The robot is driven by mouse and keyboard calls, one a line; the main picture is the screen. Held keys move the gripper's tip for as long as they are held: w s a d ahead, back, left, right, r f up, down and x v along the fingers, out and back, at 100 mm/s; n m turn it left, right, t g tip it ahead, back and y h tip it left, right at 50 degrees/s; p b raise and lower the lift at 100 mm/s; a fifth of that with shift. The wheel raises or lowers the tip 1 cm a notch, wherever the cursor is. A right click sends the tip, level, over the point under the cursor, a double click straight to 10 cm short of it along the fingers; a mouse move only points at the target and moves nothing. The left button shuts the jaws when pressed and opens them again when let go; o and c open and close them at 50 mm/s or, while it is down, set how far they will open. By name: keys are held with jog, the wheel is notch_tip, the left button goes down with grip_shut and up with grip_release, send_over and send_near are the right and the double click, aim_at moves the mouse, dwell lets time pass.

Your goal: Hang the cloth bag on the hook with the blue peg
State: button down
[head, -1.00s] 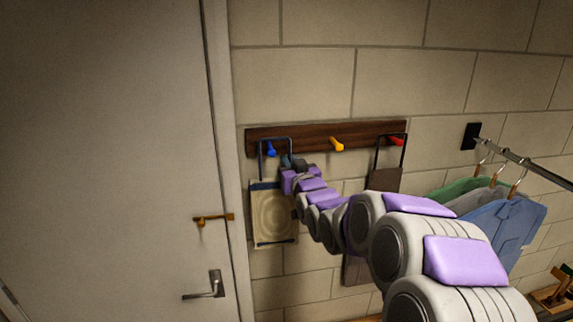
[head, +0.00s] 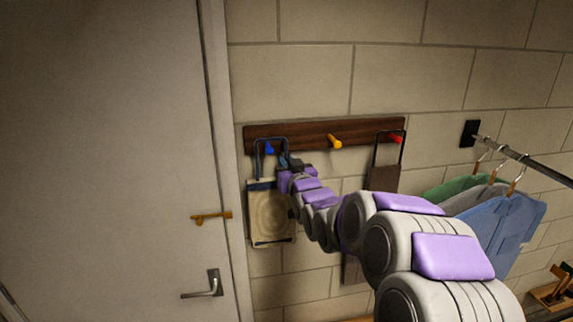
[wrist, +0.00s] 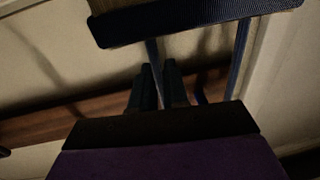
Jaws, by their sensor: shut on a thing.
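The cloth bag (head: 270,215) is cream with dark blue trim and a dark looped handle. In the head view it hangs upright in front of the wall, below the blue peg (head: 269,148). The handle loop frames the peg in the picture; I cannot tell whether it is around the peg or in front of it. My gripper (head: 291,163) is shut on the right side of the handle, just right of the peg. In the wrist view, my fingers (wrist: 158,87) close at a handle strap, and the bag's dark band (wrist: 190,24) crosses the top.
The wooden rack (head: 310,134) also carries a yellow peg (head: 334,141) and a red peg (head: 395,138) with a dark brown bag (head: 384,179). A door (head: 110,150) with a handle is at left. Clothes (head: 490,220) hang from a rail at right.

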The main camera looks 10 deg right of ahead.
jog(key=c, duration=1.5)
grip_release()
jog(key=shift+a, duration=0.2)
jog(key=o, duration=0.4)
jog(key=shift+a, duration=0.7)
jog(key=shift+o, duration=0.2)
jog(key=shift+s+d, duration=0.1)
jog(key=shift+d, duration=0.45)
jog(key=shift+s+d, duration=0.15)
jog(key=shift+s, duration=0.2)
jog(key=s+d+b, duration=0.1)
jog(key=s+b, duration=0.1)
jog(key=s, duration=1.3)
jog(key=s+f+g+h+b, duration=0.1)
jog(key=s+f+g+b, duration=0.2)
jog(key=s+f+g, duration=0.55)
jog(key=s+f+g+h+b, duration=0.15)
jog(key=s+f+b, duration=0.35)
jog(key=f, duration=0.9)
jog(key=s+f+g+b, duration=0.1)
jog(key=s+f+g, duration=0.1)
jog(key=s, duration=0.6)
jog(key=s+a+f+m+g+b, duration=0.1)
jog(key=s+f+g, duration=0.2)
jog(key=s, duration=0.6)
jog(key=s+a+f+g+b, duration=0.1)
jog(key=s+f+g, duration=0.2)
jog(key=s, duration=0.6)
jog(key=shift+g, duration=1.1)
